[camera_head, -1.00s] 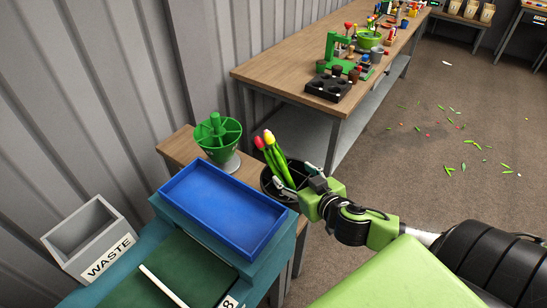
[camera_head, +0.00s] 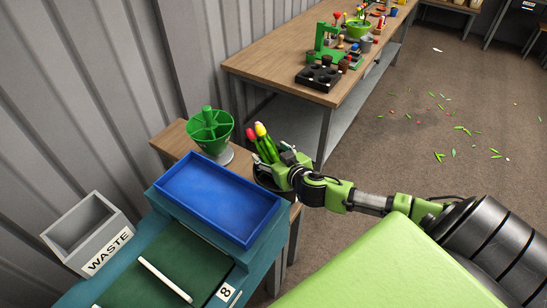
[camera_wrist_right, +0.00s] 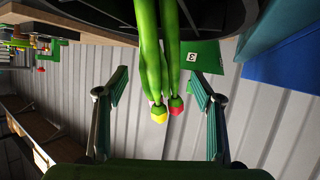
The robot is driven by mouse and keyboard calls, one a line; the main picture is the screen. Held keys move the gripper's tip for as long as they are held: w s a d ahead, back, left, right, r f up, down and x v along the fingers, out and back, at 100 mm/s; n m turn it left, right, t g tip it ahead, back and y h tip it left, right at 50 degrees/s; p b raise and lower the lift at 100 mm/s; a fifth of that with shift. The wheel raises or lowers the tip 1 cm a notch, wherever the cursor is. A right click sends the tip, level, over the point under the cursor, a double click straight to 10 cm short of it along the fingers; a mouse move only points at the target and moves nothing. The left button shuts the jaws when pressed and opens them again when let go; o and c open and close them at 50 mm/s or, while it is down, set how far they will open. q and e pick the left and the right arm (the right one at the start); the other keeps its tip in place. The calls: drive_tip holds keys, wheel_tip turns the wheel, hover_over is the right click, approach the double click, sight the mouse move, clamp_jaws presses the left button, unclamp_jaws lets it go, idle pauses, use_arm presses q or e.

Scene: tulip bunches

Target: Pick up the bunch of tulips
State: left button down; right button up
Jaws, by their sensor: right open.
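The bunch of tulips (camera_head: 266,148), with red and yellow heads and green stems, stands in a dark round container (camera_head: 262,181) at the end of the wooden bench. My right gripper (camera_head: 285,160) is beside the bunch and partly hides its stems and the container. In the right wrist view the bunch (camera_wrist_right: 152,60) lies between the two spread fingers of the right gripper (camera_wrist_right: 158,78), with a gap on each side. That gripper is open and holds nothing. My left gripper is not in view.
A blue tray (camera_head: 218,198) and a green funnel-like holder (camera_head: 211,130) stand left of the tulips. A grey WASTE bin (camera_head: 88,232) is at the far left. A long wooden table (camera_head: 285,72) with tools stands behind. Open floor with scattered green bits lies to the right.

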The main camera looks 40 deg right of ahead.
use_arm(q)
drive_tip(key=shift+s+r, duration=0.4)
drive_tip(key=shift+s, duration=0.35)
use_arm(e)
drive_tip(key=shift+x, duration=1.6)
drive_tip(key=c, duration=1.3)
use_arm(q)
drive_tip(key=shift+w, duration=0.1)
use_arm(e)
drive_tip(key=shift+r, duration=0.1)
